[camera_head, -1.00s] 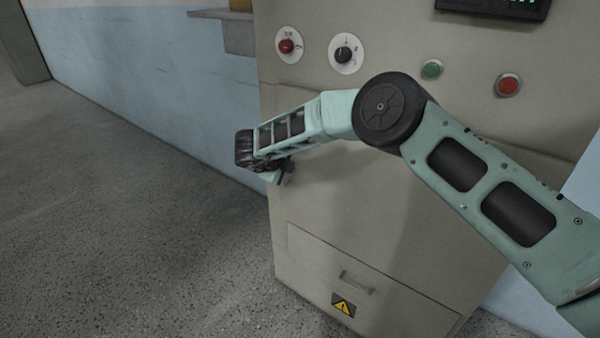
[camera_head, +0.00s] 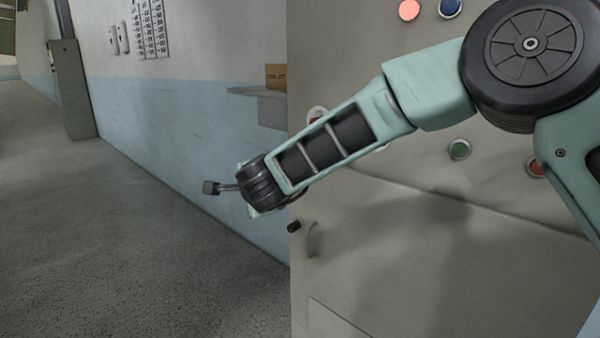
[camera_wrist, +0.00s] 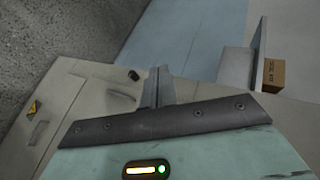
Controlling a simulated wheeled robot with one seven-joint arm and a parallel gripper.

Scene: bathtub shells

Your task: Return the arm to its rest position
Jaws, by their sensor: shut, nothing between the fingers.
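My gripper (camera_wrist: 158,76) shows in the wrist view as pale fingers closed together beyond a dark bar and a pale green housing. They hold nothing and stand apart from the surfaces behind them. In the head view my arm reaches from the right edge across the front of a beige cabinet (camera_head: 400,285). Its wrist end lies left of the cabinet's left edge in the picture, in front of the blue wall band.
A shelf (camera_head: 258,92) with a cardboard box (camera_head: 277,76) juts from the wall (camera_head: 180,110). The cabinet has a dark knob (camera_head: 293,227), a handle (camera_head: 313,240), a green button (camera_head: 459,149) and a red button (camera_head: 535,166). Open floor (camera_head: 130,250) lies to the left.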

